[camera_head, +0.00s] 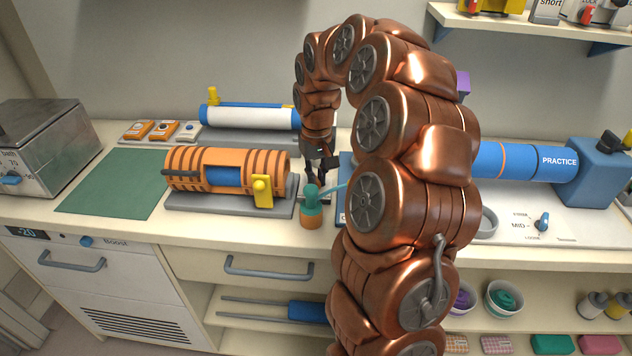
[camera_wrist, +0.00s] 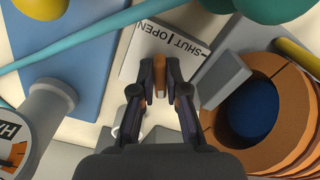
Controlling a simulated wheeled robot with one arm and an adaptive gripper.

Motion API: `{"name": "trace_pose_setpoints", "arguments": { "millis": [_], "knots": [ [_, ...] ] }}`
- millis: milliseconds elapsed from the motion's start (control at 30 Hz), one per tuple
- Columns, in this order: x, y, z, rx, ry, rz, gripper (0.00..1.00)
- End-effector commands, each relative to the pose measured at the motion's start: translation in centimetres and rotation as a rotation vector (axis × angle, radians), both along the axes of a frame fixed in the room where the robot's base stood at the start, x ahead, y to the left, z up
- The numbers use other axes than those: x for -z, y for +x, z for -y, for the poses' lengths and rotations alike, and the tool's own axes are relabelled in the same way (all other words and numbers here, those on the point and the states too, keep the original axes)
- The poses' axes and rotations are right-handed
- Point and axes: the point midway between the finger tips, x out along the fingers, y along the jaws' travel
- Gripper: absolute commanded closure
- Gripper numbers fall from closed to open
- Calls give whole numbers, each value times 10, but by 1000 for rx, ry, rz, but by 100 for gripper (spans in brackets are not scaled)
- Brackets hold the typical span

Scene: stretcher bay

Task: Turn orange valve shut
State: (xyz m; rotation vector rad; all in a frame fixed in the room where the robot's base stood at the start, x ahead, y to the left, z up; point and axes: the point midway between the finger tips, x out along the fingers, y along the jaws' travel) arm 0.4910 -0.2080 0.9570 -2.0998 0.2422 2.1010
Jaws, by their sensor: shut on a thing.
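The orange valve (camera_wrist: 161,82) is a small orange handle in the wrist view, over a white plate (camera_wrist: 143,57) marked SHUT and OPEN with a dark line between the words. My gripper (camera_wrist: 161,92) has one finger on each side of the handle and is shut on it. The handle points roughly along the picture's vertical, and its lower part is hidden between the fingers. In the head view my gripper (camera_head: 317,172) reaches down to the counter right of the orange ribbed cylinder, and the valve is too hidden there to make out.
The orange ribbed cylinder (camera_head: 228,158) on its grey base stands close left of my gripper. A teal-topped orange pot (camera_head: 311,211) stands just in front, with a teal rod beside it. A blue cylinder marked PRACTICE (camera_head: 520,162) lies at right. The green mat (camera_head: 113,183) is bare.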

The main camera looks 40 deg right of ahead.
Motion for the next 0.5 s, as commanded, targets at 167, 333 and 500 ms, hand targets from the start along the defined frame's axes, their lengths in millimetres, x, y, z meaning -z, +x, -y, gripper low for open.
{"name": "trace_pose_setpoints", "arguments": {
  "millis": [167, 333, 500],
  "knots": [
    [0, 1, 1, -165, 0, 6, 100],
    [-1, 1, 2, -327, 0, 4, 100],
    [-1, 1, 4, -488, -1, 4, 100]
  ]
}}
